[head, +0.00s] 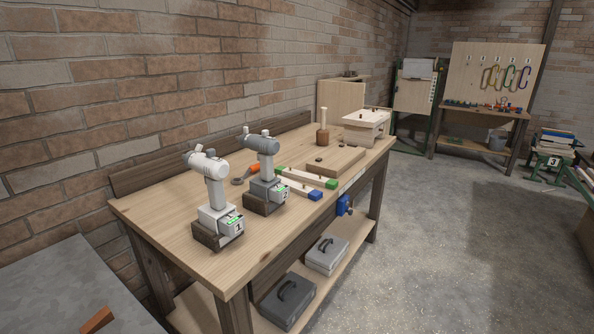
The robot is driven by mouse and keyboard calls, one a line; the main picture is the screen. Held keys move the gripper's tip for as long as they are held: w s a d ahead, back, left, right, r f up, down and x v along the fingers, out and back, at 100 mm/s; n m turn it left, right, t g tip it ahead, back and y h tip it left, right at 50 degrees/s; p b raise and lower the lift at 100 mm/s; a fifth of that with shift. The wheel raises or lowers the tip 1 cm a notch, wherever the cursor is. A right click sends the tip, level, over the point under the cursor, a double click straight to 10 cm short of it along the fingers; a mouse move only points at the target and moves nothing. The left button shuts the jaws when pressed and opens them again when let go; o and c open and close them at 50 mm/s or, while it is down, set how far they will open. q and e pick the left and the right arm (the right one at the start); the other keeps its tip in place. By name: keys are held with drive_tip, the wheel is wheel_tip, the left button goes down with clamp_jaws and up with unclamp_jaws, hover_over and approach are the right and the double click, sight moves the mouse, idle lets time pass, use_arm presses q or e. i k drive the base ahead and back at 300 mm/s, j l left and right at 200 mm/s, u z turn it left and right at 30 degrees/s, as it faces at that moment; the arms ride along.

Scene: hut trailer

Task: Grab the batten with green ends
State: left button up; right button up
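The batten with green ends (306,177) lies flat on the wooden workbench (180,217), near its middle. It is pale wood, with one green end toward the front edge and the other toward the wall. A batten with a blue end (298,188) lies beside it, on the nearer side; its other end is hidden behind a grey drill. Neither of my grippers is in view.
A white drill (213,182) and a grey drill (262,160) stand on numbered bases left of the battens. An orange-handled tool (252,169), a wooden board (335,161) and a mallet (323,135) are nearby. A blue vise (343,206) hangs at the front edge.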

sight(330, 184)
drive_tip(key=i+l+u, duration=0.15)
drive_tip(key=i+l, duration=0.15)
drive_tip(key=i+l+u, duration=0.15)
drive_tip(key=i+l, duration=0.15)
drive_tip(key=l, duration=0.15)
drive_tip(key=i+l+u, duration=0.15)
drive_tip(key=l, duration=0.25)
drive_tip(key=i+l+u, duration=0.15)
drive_tip(key=i+l, duration=0.2)
drive_tip(key=i+l+u, duration=0.15)
drive_tip(key=l, duration=0.4)
drive_tip(key=i+l+u, duration=0.15)
drive_tip(key=l, duration=0.35)
drive_tip(key=i+l+u, duration=0.1)
drive_tip(key=i+l, duration=0.15)
drive_tip(key=l, duration=0.25)
drive_tip(key=i+l+u, duration=0.15)
drive_tip(key=l, duration=0.4)
